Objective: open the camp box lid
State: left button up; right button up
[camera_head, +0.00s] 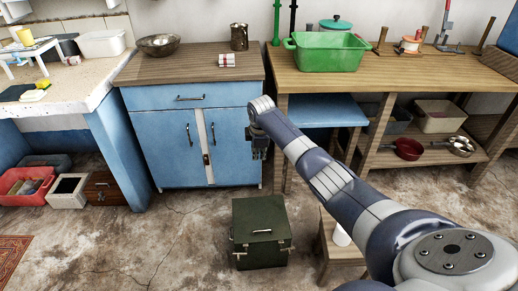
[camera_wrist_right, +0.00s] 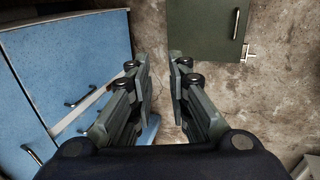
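The camp box (camera_head: 260,233) is a dark green box standing on the floor, with a handle on its top and latches at its front. Its lid is closed. Part of it shows at the top of the right wrist view (camera_wrist_right: 205,28), with a handle near its edge and a metal latch. My right gripper (camera_head: 260,150) hangs in front of the blue cabinet, above and behind the box, apart from it. In the right wrist view its fingers (camera_wrist_right: 158,75) are spread with nothing between them. My left gripper is not in view.
A blue cabinet (camera_head: 190,137) stands behind the box. A small wooden stool (camera_head: 338,243) is close on its right, partly hidden by my right arm. A wooden workbench (camera_head: 400,75) with shelves is at the back right. The floor (camera_head: 150,245) left of the box is clear.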

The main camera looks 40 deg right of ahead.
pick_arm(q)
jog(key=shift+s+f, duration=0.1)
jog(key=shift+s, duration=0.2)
pick_arm(e)
jog(key=shift+v, duration=1)
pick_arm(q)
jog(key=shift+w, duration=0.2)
